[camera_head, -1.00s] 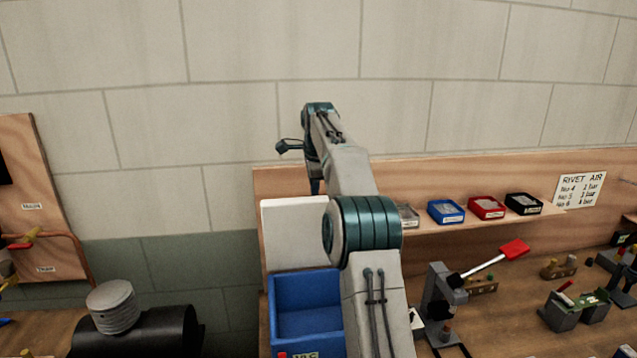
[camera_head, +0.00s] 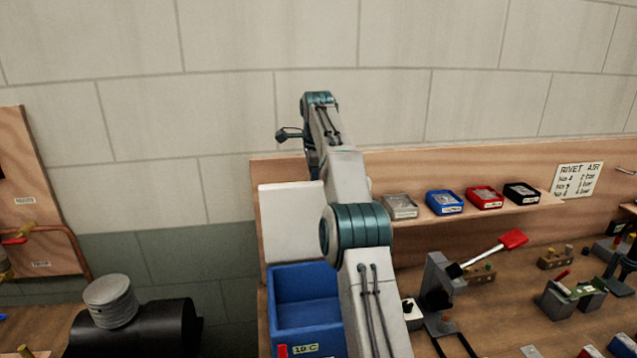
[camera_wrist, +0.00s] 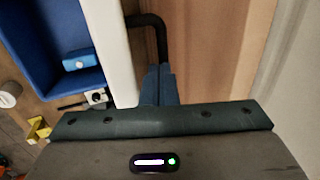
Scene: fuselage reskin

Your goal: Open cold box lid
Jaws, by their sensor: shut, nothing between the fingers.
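The cold box (camera_head: 274,318) is a blue open-topped box on the bench, with a "10 C" label on its front. Its white lid (camera_head: 288,222) stands upright at the back of the box, so the box is open. The wrist view shows the blue box (camera_wrist: 32,62) at upper left and the lid's white edge (camera_wrist: 110,45). A black bent handle (camera_wrist: 150,21) projects from the lid's far side. My gripper (camera_wrist: 159,72) is shut and empty, just beside the lid on the handle side. Whether its fingers touch the lid or handle is unclear. In the head view my arm hides part of the box.
A blue pack (camera_wrist: 79,60) lies inside the box. Small bins, including a blue one (camera_head: 444,202), line the shelf at right. A press with a red-handled lever (camera_head: 512,239) stands right of the box. A wooden back panel (camera_head: 420,170) rises behind the bench.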

